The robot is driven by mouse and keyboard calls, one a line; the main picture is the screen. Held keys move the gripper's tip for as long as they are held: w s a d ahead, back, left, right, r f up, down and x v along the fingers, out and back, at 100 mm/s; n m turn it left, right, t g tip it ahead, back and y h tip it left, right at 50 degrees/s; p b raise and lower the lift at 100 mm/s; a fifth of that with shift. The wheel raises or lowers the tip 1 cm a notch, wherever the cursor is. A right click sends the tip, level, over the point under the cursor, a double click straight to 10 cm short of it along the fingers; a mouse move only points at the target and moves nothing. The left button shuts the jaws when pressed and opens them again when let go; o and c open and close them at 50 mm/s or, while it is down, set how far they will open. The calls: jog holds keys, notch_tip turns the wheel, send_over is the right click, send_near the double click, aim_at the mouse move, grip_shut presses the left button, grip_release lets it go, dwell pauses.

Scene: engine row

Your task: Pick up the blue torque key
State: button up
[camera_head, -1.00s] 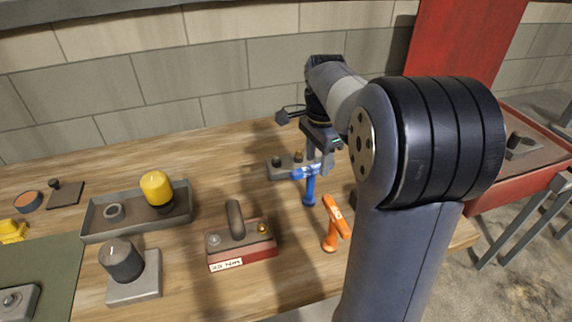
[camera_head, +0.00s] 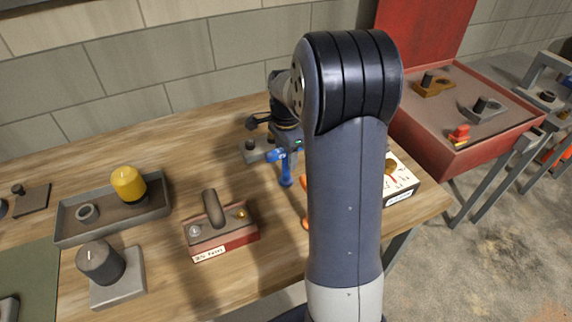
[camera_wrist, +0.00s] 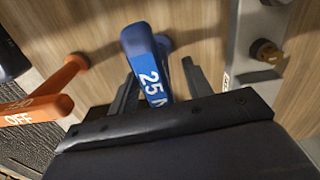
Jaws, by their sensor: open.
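The blue torque key (camera_head: 285,170) stands upright on the wooden table in the head view, partly covered by my gripper. In the wrist view the blue key (camera_wrist: 148,62) shows a "25" label on its bar, which reaches between the two fingers. My gripper (camera_wrist: 160,82) is open, with one finger on each side of the key. I cannot tell whether either finger touches it. In the head view my gripper (camera_head: 284,140) is just above and behind the key, and its fingers are mostly hidden.
An orange key (camera_wrist: 45,100) marked "OFF" stands close to the left in the wrist view. A grey block with a brass knob (camera_wrist: 250,40) is close on the right. A red-based handled block (camera_head: 222,238) and a grey tray (camera_head: 112,212) lie left on the table.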

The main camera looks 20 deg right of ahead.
jog(key=shift+f, duration=0.55)
jog(key=shift+r, duration=0.1)
grip_shut()
